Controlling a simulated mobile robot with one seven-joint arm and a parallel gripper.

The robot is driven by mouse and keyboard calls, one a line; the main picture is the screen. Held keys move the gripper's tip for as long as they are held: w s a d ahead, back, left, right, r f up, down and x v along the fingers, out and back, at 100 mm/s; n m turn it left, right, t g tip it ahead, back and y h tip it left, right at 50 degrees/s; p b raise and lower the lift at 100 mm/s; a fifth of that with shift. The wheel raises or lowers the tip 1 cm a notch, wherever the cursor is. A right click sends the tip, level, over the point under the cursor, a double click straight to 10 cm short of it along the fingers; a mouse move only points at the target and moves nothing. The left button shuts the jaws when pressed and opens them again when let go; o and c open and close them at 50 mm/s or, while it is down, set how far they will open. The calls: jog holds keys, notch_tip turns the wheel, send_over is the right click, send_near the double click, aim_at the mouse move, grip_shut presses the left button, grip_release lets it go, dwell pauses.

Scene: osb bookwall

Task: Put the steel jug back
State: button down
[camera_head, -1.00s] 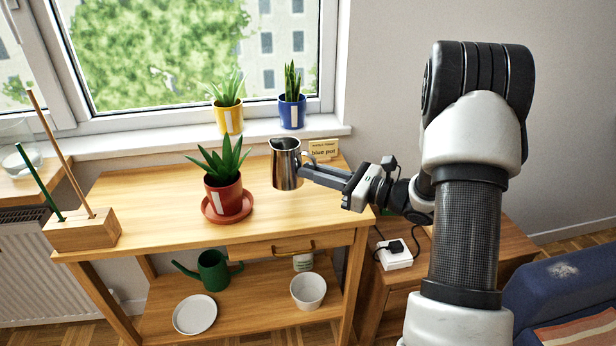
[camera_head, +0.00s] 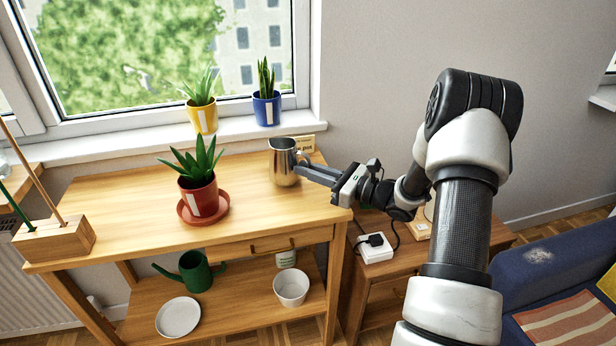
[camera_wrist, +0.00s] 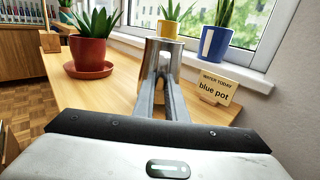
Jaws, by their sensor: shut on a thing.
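The steel jug (camera_head: 283,163) is upright at the right end of the wooden table (camera_head: 130,190). My gripper (camera_head: 308,166) is shut on it from the right side. In the wrist view the jug (camera_wrist: 162,62) is between the two fingers (camera_wrist: 162,95), which hide part of it. I cannot tell whether its base touches the table top or hangs just above it.
A red pot plant (camera_head: 198,190) stands on a saucer left of the jug. A yellow pot (camera_head: 202,117) and a blue pot (camera_head: 266,108) stand on the windowsill. A card reading "blue pot" (camera_wrist: 214,88) is right of the jug. A wooden block with sticks (camera_head: 55,240) is at the left end.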

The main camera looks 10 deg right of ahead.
jog(key=shift+f, duration=0.75)
jog(key=shift+f+b, duration=0.25)
jog(key=shift+b, duration=0.15)
jog(key=c, duration=1.8)
grip_release()
jog(key=shift+r, duration=0.15)
jog(key=shift+r+p, duration=0.2)
jog(key=shift+p, duration=0.25)
jog(key=v, duration=1.2)
jog(key=shift+f+p, duration=0.15)
jog(key=shift+p, duration=0.25)
